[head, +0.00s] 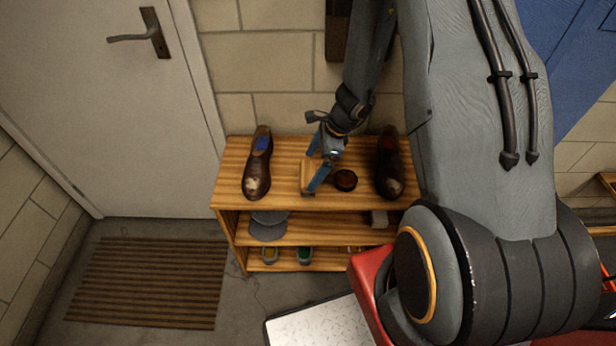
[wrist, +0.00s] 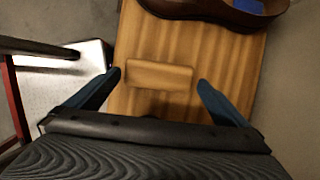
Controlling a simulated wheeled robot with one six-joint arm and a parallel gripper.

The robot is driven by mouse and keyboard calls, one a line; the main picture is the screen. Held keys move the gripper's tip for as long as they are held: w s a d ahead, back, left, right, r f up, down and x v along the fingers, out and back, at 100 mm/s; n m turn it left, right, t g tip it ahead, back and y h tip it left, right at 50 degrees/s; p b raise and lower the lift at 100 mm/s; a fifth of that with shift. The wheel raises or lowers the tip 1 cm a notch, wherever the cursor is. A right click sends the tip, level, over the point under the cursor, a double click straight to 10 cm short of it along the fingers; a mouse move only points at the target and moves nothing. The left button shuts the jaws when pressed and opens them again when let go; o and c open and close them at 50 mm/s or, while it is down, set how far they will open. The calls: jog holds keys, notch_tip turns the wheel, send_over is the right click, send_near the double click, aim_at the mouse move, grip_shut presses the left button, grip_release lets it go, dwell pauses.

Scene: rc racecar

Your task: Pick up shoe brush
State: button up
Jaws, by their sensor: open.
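The shoe brush (wrist: 158,75) is a light wooden block on the top shelf board, in the middle of the wrist view. In the head view the brush (head: 306,176) is partly hidden by my gripper (head: 316,163). My gripper is open above the board. In the wrist view its two blue fingers (wrist: 159,80) stand apart on the left and right of the brush, with a gap on each side. I cannot tell how far the fingertips are above the board.
The wooden rack (head: 225,192) holds a brown shoe with a blue insole (head: 258,165), another brown shoe (head: 389,172) and a round dark tin (head: 345,180). Caps (head: 268,228) lie on the shelf below. A slatted mat (head: 150,282) lies on the floor, and a wall stands behind.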

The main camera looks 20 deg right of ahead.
aim_at(308, 173)
jog(key=shift+p+x, duration=0.35)
jog(key=shift+x, duration=1.75)
jog(key=shift+a, duration=0.1)
jog(key=c, duration=0.8)
jog(key=shift+o, duration=0.2)
jog(key=shift+r, duration=0.1)
notch_tip(308, 173, up, 10)
jog(key=shift+b, duration=0.3)
